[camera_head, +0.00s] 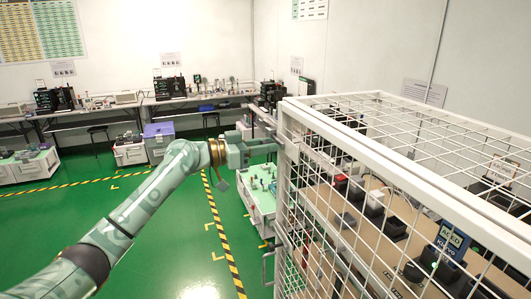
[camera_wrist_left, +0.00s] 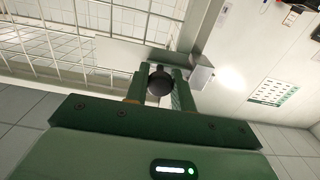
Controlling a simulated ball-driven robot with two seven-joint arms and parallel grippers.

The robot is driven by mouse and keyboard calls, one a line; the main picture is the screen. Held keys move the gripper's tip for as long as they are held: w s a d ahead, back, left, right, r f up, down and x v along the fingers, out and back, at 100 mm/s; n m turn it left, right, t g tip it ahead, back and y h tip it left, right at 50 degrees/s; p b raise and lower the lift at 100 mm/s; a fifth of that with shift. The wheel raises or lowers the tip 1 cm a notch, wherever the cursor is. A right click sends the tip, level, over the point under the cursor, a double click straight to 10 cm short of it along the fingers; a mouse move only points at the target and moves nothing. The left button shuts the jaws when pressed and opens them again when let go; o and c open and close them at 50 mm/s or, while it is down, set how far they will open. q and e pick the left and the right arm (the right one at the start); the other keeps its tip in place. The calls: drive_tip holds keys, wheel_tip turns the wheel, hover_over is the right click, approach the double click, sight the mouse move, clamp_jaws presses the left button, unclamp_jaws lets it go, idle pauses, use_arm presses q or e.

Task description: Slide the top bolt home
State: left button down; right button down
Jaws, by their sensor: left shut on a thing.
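The top bolt shows in the left wrist view as a dark round knob (camera_wrist_left: 160,83) between my two green fingers. My left gripper (camera_wrist_left: 160,90) is shut on this knob, close against the pale metal frame of the cage. In the head view my left gripper (camera_head: 275,146) reaches the upper corner post of the white mesh cage (camera_head: 287,130). There the gripper hides the knob, and how far the bolt has slid cannot be told. My right gripper is not in view.
The mesh cage fills the right side, with handheld testers and a blue-screened device (camera_head: 453,240) on a table inside. A grey handle (camera_head: 267,265) sits lower on the cage. A white cart (camera_head: 262,203) stands behind my gripper. Green floor at left is open.

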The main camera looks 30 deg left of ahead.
use_arm(q)
drive_tip(key=c, duration=1.4)
unclamp_jaws()
drive_tip(key=shift+a+r, duration=0.15)
drive_tip(key=shift+o, duration=1)
drive_tip(key=shift+w+a, duration=0.1)
drive_tip(key=shift+w, duration=0.1)
drive_tip(key=shift+s, duration=0.1)
drive_tip(key=b+v, duration=0.5)
drive_tip(key=v, duration=1.1)
drive_tip(key=shift+b, duration=0.4)
drive_tip(key=shift+a, duration=0.1)
